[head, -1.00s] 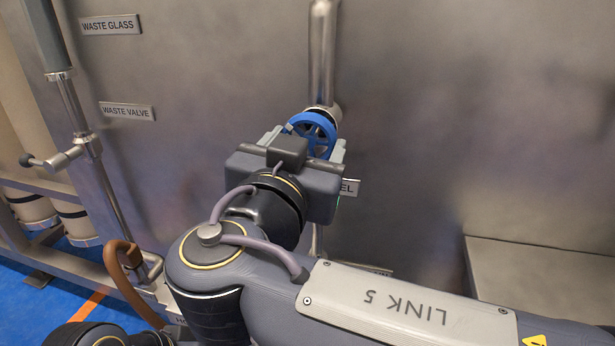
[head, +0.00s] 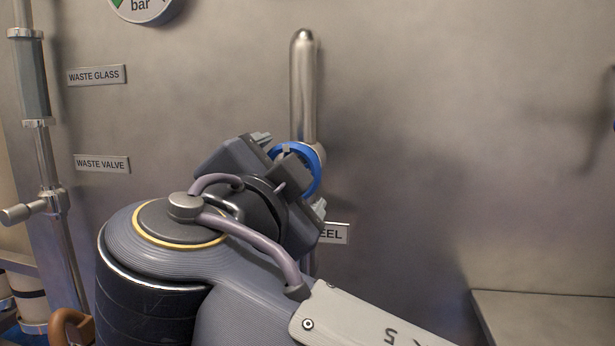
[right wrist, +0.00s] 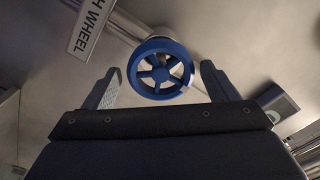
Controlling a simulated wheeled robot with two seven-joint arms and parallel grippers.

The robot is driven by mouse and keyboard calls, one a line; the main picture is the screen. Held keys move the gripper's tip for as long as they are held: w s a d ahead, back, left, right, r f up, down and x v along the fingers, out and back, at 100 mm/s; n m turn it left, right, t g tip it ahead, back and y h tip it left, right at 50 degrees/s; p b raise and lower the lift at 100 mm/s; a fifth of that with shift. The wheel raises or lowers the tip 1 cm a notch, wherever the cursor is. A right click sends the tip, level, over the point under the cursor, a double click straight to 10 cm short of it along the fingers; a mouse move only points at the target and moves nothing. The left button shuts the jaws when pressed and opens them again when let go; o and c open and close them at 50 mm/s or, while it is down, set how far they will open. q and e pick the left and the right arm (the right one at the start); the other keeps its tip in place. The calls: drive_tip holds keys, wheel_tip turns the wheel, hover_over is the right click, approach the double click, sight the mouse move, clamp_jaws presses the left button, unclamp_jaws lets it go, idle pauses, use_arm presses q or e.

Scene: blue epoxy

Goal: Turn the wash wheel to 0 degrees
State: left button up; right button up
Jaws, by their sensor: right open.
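The blue wash wheel (head: 314,165) sits on a steel pipe (head: 304,90) on the metal wall in the head view, partly hidden behind my right gripper (head: 291,172). In the right wrist view the whole spoked wheel (right wrist: 161,69) shows, between and just beyond the two fingers of my right gripper (right wrist: 164,85). The jaws are open, with a gap between the wheel rim and each finger. I cannot tell from these views whether a finger touches it. The wheel's label (right wrist: 91,27) is at upper left there. My left gripper is not in view.
A waste valve (head: 50,205) on a vertical pipe stands at the left, below the waste valve plate (head: 102,164). A gauge (head: 145,8) is at the top. A metal ledge (head: 545,310) juts out at lower right. The wall right of the wheel is largely clear.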

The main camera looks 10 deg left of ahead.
drive_tip(key=s, duration=0.6)
drive_tip(key=shift+a, duration=0.1)
idle(0.3)
